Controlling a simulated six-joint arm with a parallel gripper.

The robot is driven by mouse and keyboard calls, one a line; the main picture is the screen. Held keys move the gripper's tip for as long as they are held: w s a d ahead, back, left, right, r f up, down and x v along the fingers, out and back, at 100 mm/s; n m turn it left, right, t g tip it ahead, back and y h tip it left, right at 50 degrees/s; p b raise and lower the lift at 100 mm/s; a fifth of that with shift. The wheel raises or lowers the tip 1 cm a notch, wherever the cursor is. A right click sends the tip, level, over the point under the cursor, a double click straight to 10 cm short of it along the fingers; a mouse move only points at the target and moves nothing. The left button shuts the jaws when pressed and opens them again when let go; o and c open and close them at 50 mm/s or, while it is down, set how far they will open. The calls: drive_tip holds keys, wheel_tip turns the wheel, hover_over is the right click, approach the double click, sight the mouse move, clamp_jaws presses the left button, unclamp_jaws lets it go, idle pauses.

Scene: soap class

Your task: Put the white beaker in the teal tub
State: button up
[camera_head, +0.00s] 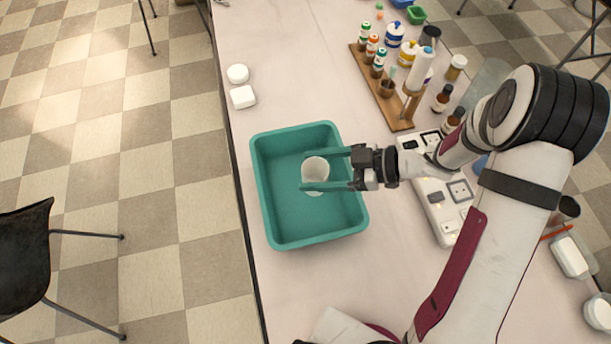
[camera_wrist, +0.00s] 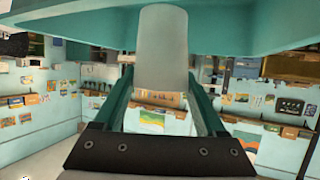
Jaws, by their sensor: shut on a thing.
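The white beaker (camera_head: 316,174) is between the two teal fingers of my gripper (camera_head: 327,170), which is shut on it. In the head view the beaker appears over the inside of the teal tub (camera_head: 264,200). The wrist view shows the beaker (camera_wrist: 162,48) between the fingertips of my gripper (camera_wrist: 162,85), with the teal tub (camera_wrist: 250,25) spanning the top of the picture. I cannot tell whether the beaker touches the tub's floor. The rest of the tub looks empty.
Two white soap pieces (camera_head: 242,96) lie by the table's left edge. A wooden rack (camera_head: 392,105) with several bottles stands at the back right. A white power strip (camera_head: 440,205) lies right of the tub.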

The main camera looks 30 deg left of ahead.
sight(305, 180)
drive_tip(key=shift+s+a+f, duration=0.15)
drive_tip(key=shift+a+f, duration=0.3)
drive_tip(key=shift+a, duration=0.05)
drive_tip(key=shift+s+a+f, duration=0.15)
drive_tip(key=shift+a+f, duration=0.3)
drive_tip(key=shift+a, duration=0.05)
drive_tip(key=shift+f, duration=1.75)
